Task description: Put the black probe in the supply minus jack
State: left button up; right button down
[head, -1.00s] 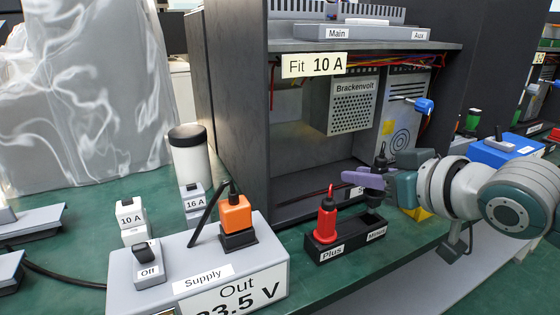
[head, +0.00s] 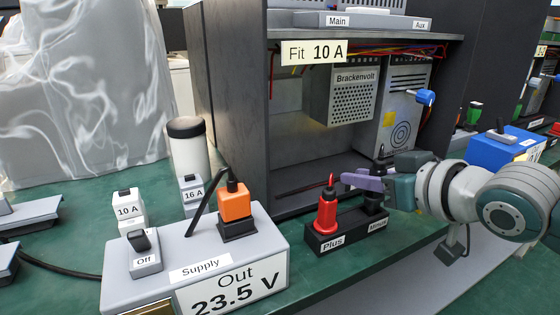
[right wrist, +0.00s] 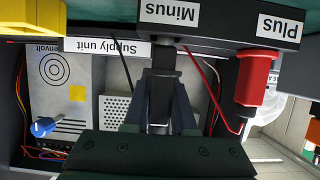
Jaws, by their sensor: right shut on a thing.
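My right gripper (head: 368,183) is shut on the black probe (head: 373,204), which is upright at the Minus end of a black jack block (head: 350,228). My left gripper is out of view.
A grey supply box (head: 140,287) reading 23.5 V stands in front, with an orange plug (head: 235,205) and a switch marked Off (head: 144,250). The dark cabinet (head: 230,110) with the Brackenvolt unit (head: 352,100) rises behind the block. A blue box (head: 492,151) is right.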

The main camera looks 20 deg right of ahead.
jog(key=shift+f+b, duration=0.8)
jog(key=shift+f, duration=0.4)
jog(key=c, duration=0.7)
grip_release()
jog(key=shift+r, duration=0.1)
jog(key=shift+o, duration=0.2)
jog(key=shift+s+r+p, duration=0.2)
jog(key=shift+s+p, duration=0.1)
jog(key=p+v, duration=0.3)
jog(key=v, duration=0.5)
jog(key=shift+s+d+r, duration=0.1)
jog(key=shift+s+r, duration=0.05)
jog(key=shift+s, duration=0.45)
